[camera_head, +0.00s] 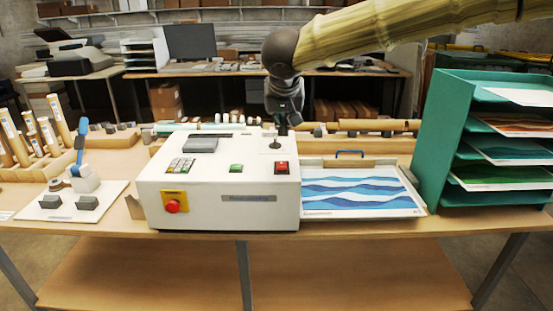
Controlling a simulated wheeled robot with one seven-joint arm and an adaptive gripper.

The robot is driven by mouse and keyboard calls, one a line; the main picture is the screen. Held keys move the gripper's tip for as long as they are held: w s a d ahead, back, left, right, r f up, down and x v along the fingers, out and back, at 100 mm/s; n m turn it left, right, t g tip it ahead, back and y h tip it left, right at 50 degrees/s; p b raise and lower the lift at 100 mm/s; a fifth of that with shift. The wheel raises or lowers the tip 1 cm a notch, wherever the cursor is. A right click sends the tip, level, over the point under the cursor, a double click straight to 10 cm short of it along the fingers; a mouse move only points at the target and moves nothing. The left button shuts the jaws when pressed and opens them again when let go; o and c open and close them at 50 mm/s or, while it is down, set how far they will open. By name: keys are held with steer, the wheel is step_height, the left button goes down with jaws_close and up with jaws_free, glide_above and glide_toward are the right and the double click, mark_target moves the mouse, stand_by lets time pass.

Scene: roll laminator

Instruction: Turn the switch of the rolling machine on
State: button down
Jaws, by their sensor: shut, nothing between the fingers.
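The white rolling machine (215,205) stands on the wooden table in the middle of the view. A small black lever (275,144) stands behind the red switch. A red knob on a yellow plate (173,204) is on the front face. My gripper (283,130) is shut and empty, pointing down over the back right of the machine. It appears close to the black lever; I cannot tell whether they touch.
A tray with a blue wave print (360,212) sits right of the machine, then a green paper rack (440,150). A white board with a blue-handled tool (78,150) is at left. Rolls (375,125) lie behind.

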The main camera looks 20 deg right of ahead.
stand_by(0.4)
steer(key=p, duration=0.1)
glide_above(281, 163)
steer(key=s, duration=0.3)
steer(key=f, duration=0.7)
steer(key=shift+w+a+f, duration=0.15)
steer(key=shift+a+f, duration=0.15)
steer(key=shift+f, duration=0.05)
step_height(281, 163, down, 2)
steer(key=shift+f+p, duration=0.25)
steer(key=shift+p, duration=0.05)
steer(key=shift+s+f, duration=0.2)
steer(key=shift+f, duration=0.7)
steer(key=shift+a, duration=0.1)
